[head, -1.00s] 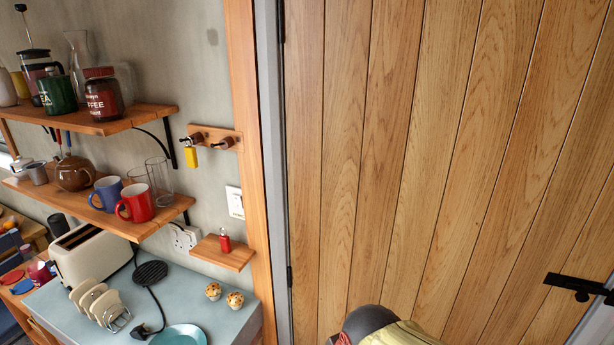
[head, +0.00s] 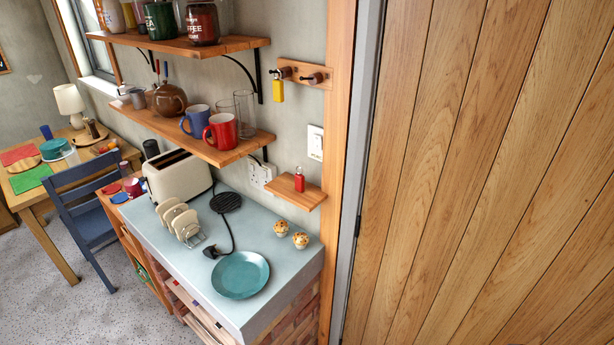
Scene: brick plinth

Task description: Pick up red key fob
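The red key fob (head: 300,181) stands upright on a small wooden wall shelf (head: 284,191), below the light switch and beside the door frame. It has a small metal-coloured top. A yellow fob (head: 277,90) hangs from a wooden hook rail (head: 303,74) higher on the same wall. My gripper is not in the head view now.
Below the small shelf, a counter on a brick plinth (head: 168,224) holds a toaster (head: 178,174), a toast rack (head: 181,222), a teal plate (head: 240,274) and two muffins (head: 281,228). Shelves with mugs are at upper left. A wooden door (head: 470,180) fills the right.

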